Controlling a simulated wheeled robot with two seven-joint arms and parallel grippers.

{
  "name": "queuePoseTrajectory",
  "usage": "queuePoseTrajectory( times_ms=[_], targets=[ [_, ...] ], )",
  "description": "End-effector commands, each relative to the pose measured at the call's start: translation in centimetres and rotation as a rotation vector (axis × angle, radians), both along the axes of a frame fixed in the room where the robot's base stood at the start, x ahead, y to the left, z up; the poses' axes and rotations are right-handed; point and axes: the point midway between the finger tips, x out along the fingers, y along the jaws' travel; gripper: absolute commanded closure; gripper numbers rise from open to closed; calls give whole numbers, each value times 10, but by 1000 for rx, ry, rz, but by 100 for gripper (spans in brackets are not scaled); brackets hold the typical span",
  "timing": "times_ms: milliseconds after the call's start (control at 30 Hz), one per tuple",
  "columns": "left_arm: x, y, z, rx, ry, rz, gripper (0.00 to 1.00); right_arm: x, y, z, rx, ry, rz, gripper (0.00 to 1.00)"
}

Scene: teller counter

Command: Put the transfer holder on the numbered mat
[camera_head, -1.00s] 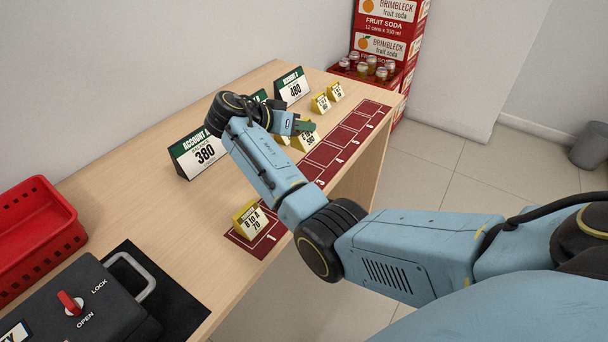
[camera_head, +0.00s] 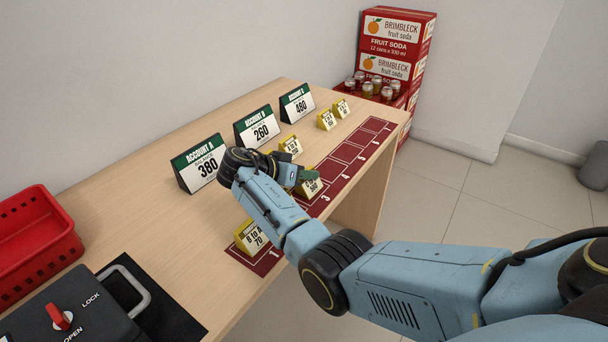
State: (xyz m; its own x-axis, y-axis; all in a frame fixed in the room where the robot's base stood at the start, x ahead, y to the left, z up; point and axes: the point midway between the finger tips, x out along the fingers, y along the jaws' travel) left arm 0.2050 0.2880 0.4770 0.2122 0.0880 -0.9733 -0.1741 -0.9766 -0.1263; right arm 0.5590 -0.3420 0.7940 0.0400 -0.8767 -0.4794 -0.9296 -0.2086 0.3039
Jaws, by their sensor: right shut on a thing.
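The numbered mat (camera_head: 352,153) is a dark red strip along the table's right edge, with white-outlined numbered spaces. My right gripper (camera_head: 303,178) is shut on a yellow transfer holder with a white card (camera_head: 311,187), over or at the mat's nearer half. The gripper partly hides this holder, and I cannot tell whether its base touches the mat. Another yellow holder reading "B to A 70" (camera_head: 254,236) stands on the mat by space 1, partly behind my arm. Three more yellow holders stand left of the mat: one nearer (camera_head: 290,146), two farther back (camera_head: 326,120) (camera_head: 341,107). My left gripper is out of view.
Green-topped account signs A 380 (camera_head: 205,166), B 260 (camera_head: 259,131) and C 480 (camera_head: 298,105) stand along the wooden table's wall side. A red basket (camera_head: 35,235) and a dark lock box (camera_head: 65,310) are at the near left. The mat's far spaces are bare.

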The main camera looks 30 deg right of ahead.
Motion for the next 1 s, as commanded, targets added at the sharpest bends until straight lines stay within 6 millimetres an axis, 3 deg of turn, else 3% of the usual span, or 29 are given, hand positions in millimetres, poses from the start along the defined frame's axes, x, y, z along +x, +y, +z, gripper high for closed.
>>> queuePoseTrajectory(
  times_ms=[100, 133, 300, 667, 1000],
  targets=[
    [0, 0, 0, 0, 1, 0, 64, 0, 0, 0, 1, 0, 0, 97],
    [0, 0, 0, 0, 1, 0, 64, 0, 0, 0, 1, 1, 0, 71],
    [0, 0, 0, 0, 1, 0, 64, 0, 0, 0, 1, 1, 0, 51],
    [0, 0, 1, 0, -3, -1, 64, 0, 6, 4, 2, 0, 2, 51],
    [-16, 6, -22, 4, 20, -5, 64, -2, 63, 36, 2, -2, 3, 51]
  ],
)
